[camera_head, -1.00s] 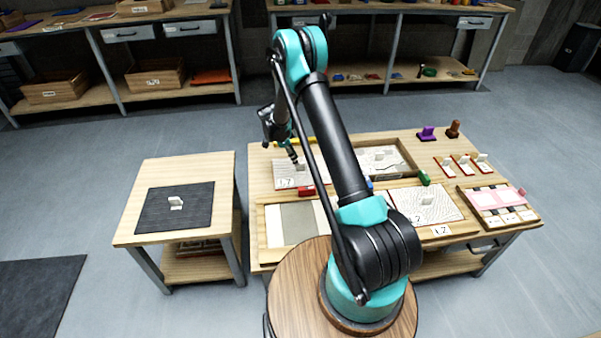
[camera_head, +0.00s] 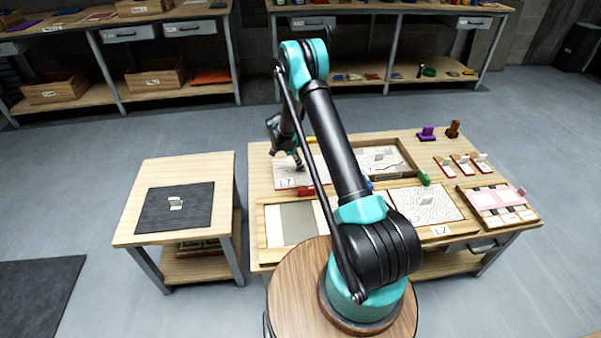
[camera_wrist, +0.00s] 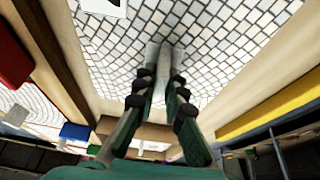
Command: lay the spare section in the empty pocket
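A section with a pale brick-like pattern (camera_head: 285,173) lies at the back left of the worktable. Its surface fills much of the wrist view (camera_wrist: 225,45). My gripper (camera_head: 299,166) is down over it. In the wrist view my gripper (camera_wrist: 164,78) has its fingers apart on either side of a pale upright tab (camera_wrist: 164,60); contact with the tab is not clear. A wooden tray (camera_head: 262,228) at the front left shows a grey bed between pale strips. A patterned section (camera_head: 440,204) with a tab lies front right. Another tabbed section (camera_head: 366,168) sits in a framed tray at the back.
A pink-and-white panel (camera_head: 490,199) and small tabbed pieces stand at right.

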